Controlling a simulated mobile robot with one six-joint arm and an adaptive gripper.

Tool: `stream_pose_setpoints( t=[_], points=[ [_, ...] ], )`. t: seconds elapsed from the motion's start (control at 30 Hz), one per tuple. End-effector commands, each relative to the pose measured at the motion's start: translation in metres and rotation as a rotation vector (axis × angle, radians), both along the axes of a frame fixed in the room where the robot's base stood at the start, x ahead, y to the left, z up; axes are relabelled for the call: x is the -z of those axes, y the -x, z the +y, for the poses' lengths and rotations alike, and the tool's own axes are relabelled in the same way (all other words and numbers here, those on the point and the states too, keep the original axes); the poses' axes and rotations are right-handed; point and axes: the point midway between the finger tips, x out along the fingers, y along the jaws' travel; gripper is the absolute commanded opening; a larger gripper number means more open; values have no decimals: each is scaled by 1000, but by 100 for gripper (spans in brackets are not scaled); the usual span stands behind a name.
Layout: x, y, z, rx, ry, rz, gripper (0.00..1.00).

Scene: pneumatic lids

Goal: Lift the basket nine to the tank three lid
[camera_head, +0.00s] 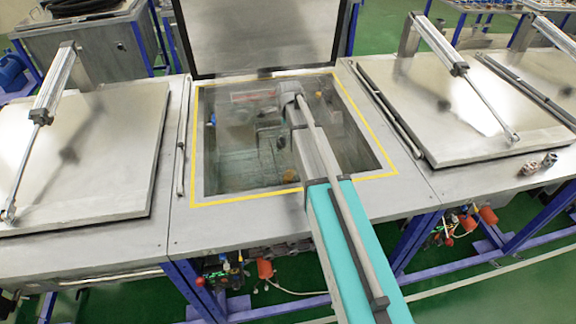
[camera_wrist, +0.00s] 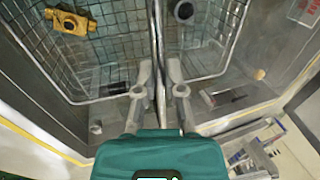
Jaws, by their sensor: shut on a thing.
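My gripper (camera_wrist: 159,78) shows in the wrist view with its two fingers closed around upright wire at the middle of the picture. That wire belongs to a wire basket (camera_wrist: 108,98); mesh lies on both sides, and I cannot tell whether it is one basket or two. A brass fitting (camera_wrist: 70,22) lies on the left and a dark round part (camera_wrist: 184,12) on the right. In the head view my arm reaches into the open middle tank (camera_head: 202,150), whose lid (camera_head: 265,35) stands raised. My fingers are hidden there. No basket or tank number is readable.
Closed lids with pneumatic cylinders lie left (camera_head: 80,150) and right (camera_head: 470,110) of the open tank. A yellow line (camera_head: 245,199) borders the opening. Small metal fittings (camera_head: 538,165) lie on the right bench. The tank walls stand close around the basket.

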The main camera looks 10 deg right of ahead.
Motion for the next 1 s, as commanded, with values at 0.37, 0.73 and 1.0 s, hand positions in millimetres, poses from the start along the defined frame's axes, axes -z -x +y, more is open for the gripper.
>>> stream_pose_setpoints(
  t=[0.37, 0.73, 1.0],
  points=[
    [-26, 0, 0, 0, 0, -1, 0],
    [-47, 0, 0, 0, 0, -1, 0],
    [-62, 0, 0, 0, 0, -1, 0]
  ],
)
